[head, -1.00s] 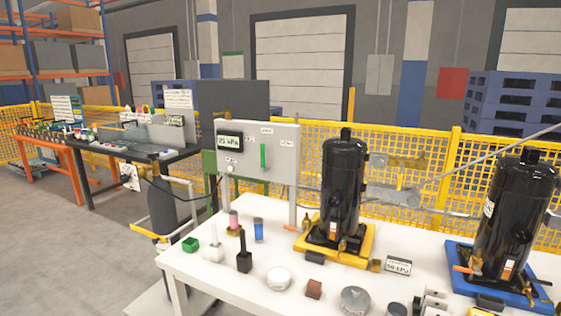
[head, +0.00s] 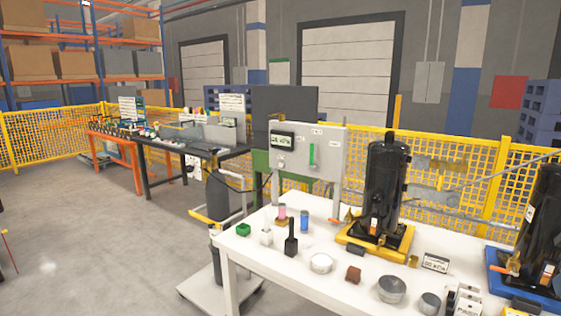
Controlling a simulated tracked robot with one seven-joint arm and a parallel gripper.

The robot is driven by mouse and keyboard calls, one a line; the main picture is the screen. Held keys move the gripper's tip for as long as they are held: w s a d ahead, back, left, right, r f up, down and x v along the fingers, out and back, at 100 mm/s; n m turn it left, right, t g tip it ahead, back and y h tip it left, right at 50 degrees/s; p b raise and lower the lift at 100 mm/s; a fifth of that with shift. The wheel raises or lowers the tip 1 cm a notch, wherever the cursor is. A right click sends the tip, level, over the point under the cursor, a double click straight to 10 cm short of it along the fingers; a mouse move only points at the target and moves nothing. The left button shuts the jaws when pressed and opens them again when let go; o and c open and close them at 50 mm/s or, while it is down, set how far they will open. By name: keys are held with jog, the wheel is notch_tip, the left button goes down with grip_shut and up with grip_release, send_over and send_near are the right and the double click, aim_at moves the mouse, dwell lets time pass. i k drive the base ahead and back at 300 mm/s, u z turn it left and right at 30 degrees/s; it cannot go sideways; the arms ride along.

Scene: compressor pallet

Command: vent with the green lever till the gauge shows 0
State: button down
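The grey panel (head: 334,167) stands on posts at the back left of the white table. The green lever (head: 312,154) is upright on its face. The dark gauge display (head: 282,141) sits at the panel's upper left; it shows a two-digit kPa reading, too small to read surely. A second small display (head: 435,262) lies on the table, its kPa figure also hard to read. My gripper is not in view, and nothing touches the lever.
A black compressor (head: 386,190) stands on a yellow base; another (head: 543,225) stands on a blue base at the right edge. Several small items lie along the table (head: 262,272). A cylinder on a white cart (head: 218,200) stands left of the table. The floor (head: 110,245) at left is mostly open.

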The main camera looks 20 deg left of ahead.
aim_at(311, 148)
jog(key=u, duration=0.9)
jog(key=k, duration=0.8)
jog(key=u, duration=0.2)
jog(key=i, duration=2.2)
jog(key=z, duration=0.35)
